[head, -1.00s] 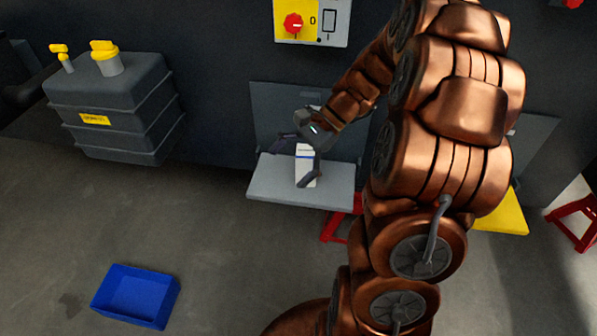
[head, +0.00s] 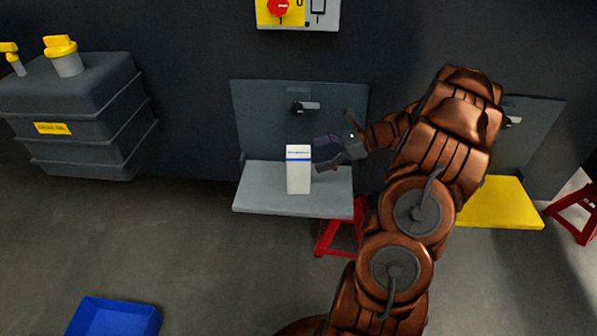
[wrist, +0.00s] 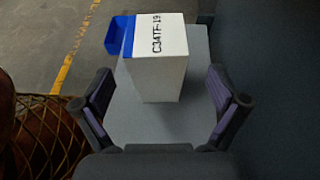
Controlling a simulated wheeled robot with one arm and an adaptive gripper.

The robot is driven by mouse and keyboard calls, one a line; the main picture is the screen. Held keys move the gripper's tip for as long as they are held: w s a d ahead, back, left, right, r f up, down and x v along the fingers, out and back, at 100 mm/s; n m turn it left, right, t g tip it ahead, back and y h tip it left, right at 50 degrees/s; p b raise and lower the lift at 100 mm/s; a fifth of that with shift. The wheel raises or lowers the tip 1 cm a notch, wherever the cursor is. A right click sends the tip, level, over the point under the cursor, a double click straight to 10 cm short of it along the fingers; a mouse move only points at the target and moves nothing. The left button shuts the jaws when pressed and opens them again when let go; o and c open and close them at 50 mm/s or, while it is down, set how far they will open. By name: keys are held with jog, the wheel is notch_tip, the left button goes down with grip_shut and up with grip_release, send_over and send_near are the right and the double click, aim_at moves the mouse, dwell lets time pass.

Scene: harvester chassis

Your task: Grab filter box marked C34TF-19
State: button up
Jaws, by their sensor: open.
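The white filter box (head: 298,172) with a blue band stands upright on the grey shelf (head: 270,201) in the head view. In the wrist view the filter box (wrist: 156,66) shows the marking C34TF-19 on its top. My gripper (head: 322,155) is open and just to the right of the box in the head view. In the wrist view my gripper (wrist: 163,105) has its two fingers spread wide, with the box ahead, roughly centred between them and a little beyond the tips. Nothing is held.
A grey back panel with a black latch (head: 303,108) rises behind the shelf. A blue bin (head: 112,318) lies on the floor at lower left. A dark tank (head: 75,115) stands at left. A yellow shelf (head: 497,203) and red stands (head: 338,236) are at right.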

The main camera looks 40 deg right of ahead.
aim_at(298, 159)
jog(key=shift+r+b+x, duration=0.1)
jog(key=shift+b+x, duration=0.25)
jog(key=shift+x, duration=1.1)
jog(key=shift+r+b+x, duration=0.15)
jog(key=shift+b+x, duration=0.2)
jog(key=shift+x, duration=1.15)
jog(key=shift+a, duration=0.15)
jog(key=shift+c, duration=0.4)
jog(key=c, duration=1.6)
jog(key=shift+r, duration=0.1)
